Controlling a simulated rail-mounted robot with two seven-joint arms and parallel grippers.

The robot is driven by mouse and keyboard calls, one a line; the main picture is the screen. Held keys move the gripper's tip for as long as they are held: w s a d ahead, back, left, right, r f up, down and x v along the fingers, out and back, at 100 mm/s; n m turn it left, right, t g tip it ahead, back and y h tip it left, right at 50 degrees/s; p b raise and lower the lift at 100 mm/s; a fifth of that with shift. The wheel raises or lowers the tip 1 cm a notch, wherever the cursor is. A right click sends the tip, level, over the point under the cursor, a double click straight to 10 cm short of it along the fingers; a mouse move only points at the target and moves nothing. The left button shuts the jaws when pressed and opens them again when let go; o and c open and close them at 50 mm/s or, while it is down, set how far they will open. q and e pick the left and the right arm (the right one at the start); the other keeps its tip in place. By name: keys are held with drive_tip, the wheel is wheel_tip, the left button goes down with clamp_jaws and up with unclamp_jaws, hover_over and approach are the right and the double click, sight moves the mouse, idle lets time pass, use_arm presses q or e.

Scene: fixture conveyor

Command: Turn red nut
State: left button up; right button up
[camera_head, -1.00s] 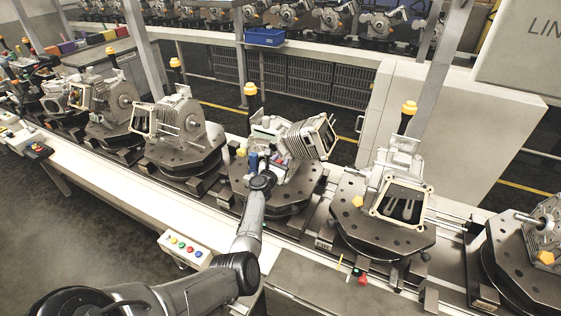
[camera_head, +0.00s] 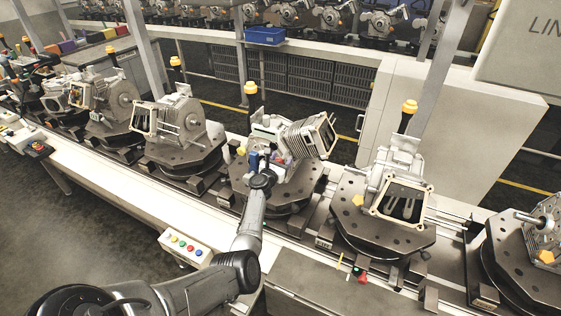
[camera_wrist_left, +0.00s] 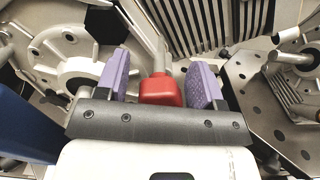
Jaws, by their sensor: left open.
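The red nut (camera_wrist_left: 161,91) shows in the left wrist view as a red block at the end of a grey metal rod, on the machine housing. My left gripper (camera_wrist_left: 163,84) is open, with one purple finger pad on each side of the red nut. Gaps show between the pads and the nut. In the head view my left gripper (camera_head: 266,176) is at the front of the middle machine unit (camera_head: 305,138), and the arm hides part of it. The nut is too small and covered to make out clearly there. My right gripper is not in view.
The unit sits on a dark round turntable (camera_head: 290,203) on the conveyor. Neighbouring units stand left and right (camera_head: 398,190). A white button box (camera_head: 185,248) is at the conveyor's front edge. A blue part (camera_wrist_left: 28,125) is close by at the left in the wrist view.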

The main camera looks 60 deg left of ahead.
use_arm(q)
drive_tip(key=shift+s+d, duration=0.2)
drive_tip(key=shift+s, duration=0.05)
drive_tip(key=p+v, duration=0.4)
drive_tip(key=v, duration=0.9)
drive_tip(key=shift+s, duration=0.1)
